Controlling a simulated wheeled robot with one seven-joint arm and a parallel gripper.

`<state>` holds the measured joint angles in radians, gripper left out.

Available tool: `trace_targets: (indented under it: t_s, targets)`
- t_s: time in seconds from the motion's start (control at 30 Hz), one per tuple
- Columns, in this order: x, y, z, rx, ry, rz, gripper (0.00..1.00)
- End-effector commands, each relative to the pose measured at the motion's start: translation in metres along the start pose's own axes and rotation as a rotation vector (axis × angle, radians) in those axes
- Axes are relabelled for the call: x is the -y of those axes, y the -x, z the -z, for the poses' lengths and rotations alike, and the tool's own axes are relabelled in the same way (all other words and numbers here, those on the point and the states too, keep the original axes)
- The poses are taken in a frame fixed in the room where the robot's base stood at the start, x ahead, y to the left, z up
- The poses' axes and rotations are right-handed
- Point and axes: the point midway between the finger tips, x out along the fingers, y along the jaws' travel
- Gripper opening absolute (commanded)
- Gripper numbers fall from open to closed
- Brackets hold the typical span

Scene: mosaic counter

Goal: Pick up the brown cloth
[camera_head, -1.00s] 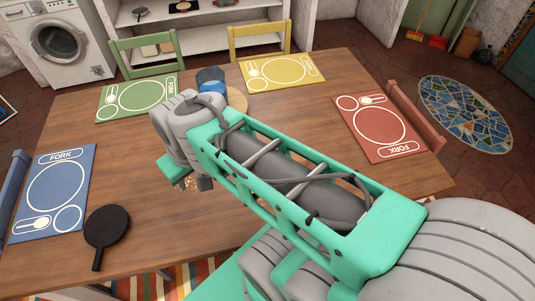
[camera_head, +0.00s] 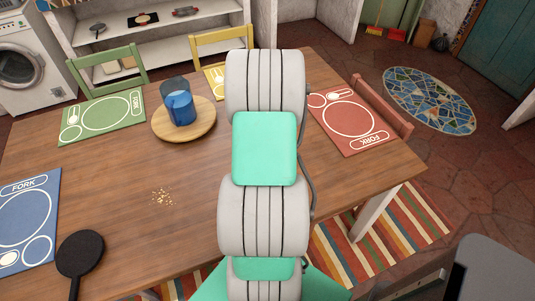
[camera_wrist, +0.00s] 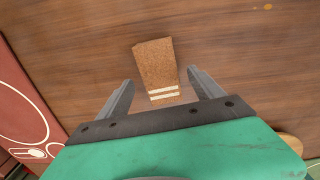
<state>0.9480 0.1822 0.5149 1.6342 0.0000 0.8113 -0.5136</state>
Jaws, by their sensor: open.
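The brown cloth (camera_wrist: 154,63) lies flat on the wooden table in the wrist view. It has two pale stripes near its lower end. My gripper (camera_wrist: 160,80) is open above the cloth, with one finger to the left and one to the right of its striped end. The fingers look apart from the cloth, and nothing is between them that I can tell is held. In the head view my arm hides both the cloth and my gripper.
A blue cup (camera_head: 181,108) stands on a round wooden board (camera_head: 195,123). A dark pan (camera_head: 80,254) lies at the front left. Crumbs (camera_head: 162,197) lie on the table (camera_head: 130,170). Red (camera_head: 349,118), green (camera_head: 104,116) and blue (camera_head: 27,220) placemats lie near the edges.

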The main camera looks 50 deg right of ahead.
Motion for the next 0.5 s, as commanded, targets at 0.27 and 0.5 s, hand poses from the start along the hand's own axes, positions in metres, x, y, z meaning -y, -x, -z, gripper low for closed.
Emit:
trace_targets:
  t_s: [0.27, 0.5]
  targets:
    - [0.0, -0.021, 0.0, -0.001, 0.0, 0.0, 0.76]
    - [0.001, -0.021, 0.0, -0.001, 0.0, 0.0, 0.63]
